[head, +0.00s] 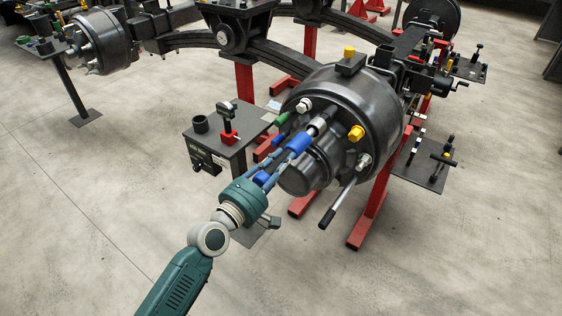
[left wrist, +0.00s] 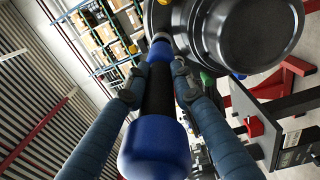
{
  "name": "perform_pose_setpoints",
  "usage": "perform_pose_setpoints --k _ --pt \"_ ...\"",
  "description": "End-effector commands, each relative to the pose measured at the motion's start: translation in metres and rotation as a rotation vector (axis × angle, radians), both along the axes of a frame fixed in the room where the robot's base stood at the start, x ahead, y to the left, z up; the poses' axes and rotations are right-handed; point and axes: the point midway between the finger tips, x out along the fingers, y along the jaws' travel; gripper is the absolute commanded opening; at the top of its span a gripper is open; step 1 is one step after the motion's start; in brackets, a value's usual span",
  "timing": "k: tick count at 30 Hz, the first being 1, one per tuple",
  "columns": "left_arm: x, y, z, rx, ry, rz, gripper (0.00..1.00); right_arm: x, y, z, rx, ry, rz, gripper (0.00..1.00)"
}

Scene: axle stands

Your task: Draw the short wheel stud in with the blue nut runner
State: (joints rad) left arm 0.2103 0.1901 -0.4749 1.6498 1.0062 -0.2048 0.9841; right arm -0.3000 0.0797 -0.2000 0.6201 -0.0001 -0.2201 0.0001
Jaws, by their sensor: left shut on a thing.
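The blue nut runner (head: 298,144) has blue ends, a black middle and a grey socket (head: 318,127) at its front. My left gripper (head: 281,155) is shut around its middle, and the left wrist view shows a finger on each side of the black part of the runner (left wrist: 158,92). The socket points at the face of the dark wheel hub (head: 345,95), at or very near it. The short wheel stud cannot be made out; the socket may cover it. My right gripper is in neither view.
A yellow cap (head: 356,132) and a silver nut (head: 303,104) sit on the hub face. A black-handled lever (head: 337,204) sticks out below. A small grey table (head: 240,142) with a red fixture stands left of the hub. Red stands (head: 372,215) are underneath. The front floor is clear.

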Motion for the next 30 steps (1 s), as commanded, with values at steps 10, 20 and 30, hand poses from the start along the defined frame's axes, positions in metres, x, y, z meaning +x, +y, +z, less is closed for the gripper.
perform_pose_setpoints --k 10,20,30 --pt "-0.015 0.012 0.005 -0.004 -0.008 0.001 0.00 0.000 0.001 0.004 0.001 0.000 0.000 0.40" --pt "-0.035 0.026 0.004 -0.003 -0.006 0.001 0.00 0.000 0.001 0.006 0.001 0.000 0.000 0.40" --pt "-0.054 0.040 0.004 -0.004 -0.005 0.002 0.00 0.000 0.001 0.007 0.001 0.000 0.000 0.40"
